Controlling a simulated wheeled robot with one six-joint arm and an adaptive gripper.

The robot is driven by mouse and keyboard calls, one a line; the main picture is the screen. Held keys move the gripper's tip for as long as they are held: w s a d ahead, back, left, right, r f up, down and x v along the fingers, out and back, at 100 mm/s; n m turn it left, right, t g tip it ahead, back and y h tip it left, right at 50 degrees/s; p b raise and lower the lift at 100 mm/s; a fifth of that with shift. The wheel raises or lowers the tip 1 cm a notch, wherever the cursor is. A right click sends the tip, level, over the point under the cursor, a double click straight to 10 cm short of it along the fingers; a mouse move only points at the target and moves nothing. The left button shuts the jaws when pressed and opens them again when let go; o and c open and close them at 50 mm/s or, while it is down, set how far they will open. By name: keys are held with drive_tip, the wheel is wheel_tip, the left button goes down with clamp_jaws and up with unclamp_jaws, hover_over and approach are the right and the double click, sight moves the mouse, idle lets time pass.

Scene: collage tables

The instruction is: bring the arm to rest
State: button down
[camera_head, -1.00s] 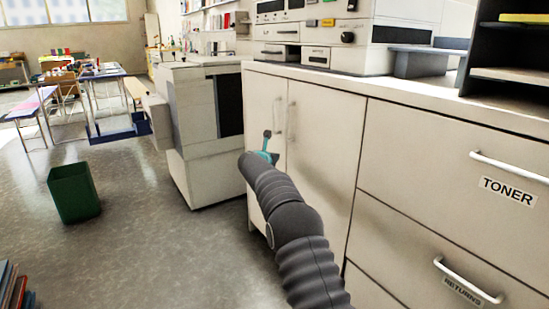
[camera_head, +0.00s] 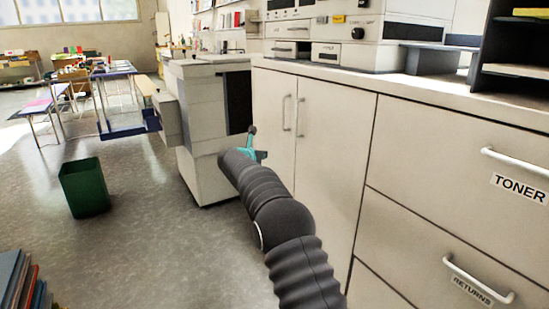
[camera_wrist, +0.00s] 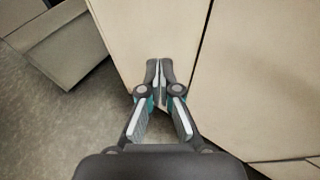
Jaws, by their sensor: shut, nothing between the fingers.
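My arm reaches forward from the bottom of the head view, in front of the cream cabinet (camera_head: 330,165). My gripper (camera_head: 252,130) is at its far end, small and partly hidden behind my wrist. In the wrist view my gripper (camera_wrist: 160,68) has its two fingertips together with nothing between them. The cabinet's pale front (camera_wrist: 150,28) lies beyond the fingertips. I cannot tell how wide the gap to it is.
Drawers marked TONER (camera_head: 519,188) and RETURNS (camera_head: 472,291) are at right. A copier (camera_head: 205,125) stands past the cabinet. A green bin (camera_head: 84,188) and stacked books (camera_head: 20,284) are at left. The floor (camera_head: 150,220) between is clear.

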drive_tip(key=s+a+f+n+t+y, duration=0.15)
drive_tip(key=a+n+y, duration=0.25)
drive_tip(key=a+n, duration=0.4)
drive_tip(key=s+a+f+n+g+y, duration=0.1)
drive_tip(key=a+f+n+y, duration=0.25)
drive_tip(key=a+n, duration=0.4)
drive_tip(key=s+d+n+g+y, duration=0.2)
drive_tip(key=s+n+g+y, duration=0.25)
drive_tip(key=s+n, duration=0.95)
drive_tip(key=s+d+r+n+g+h, duration=0.1)
drive_tip(key=s+d+n, duration=0.3)
drive_tip(key=s+d, duration=0.5)
drive_tip(key=s+d+r+n+g+h, duration=0.1)
drive_tip(key=s+d, duration=0.9)
drive_tip(key=s, duration=1.3)
drive_tip(key=s+d+r+n+g+h, duration=0.1)
drive_tip(key=s+d+n, duration=0.5)
drive_tip(key=s, duration=1)
drive_tip(key=shift+s+d+r+n+g+h, duration=0.35)
drive_tip(key=shift+d+r+h, duration=0.35)
drive_tip(key=shift+d+h, duration=0.8)
drive_tip(key=shift+d, duration=0.1)
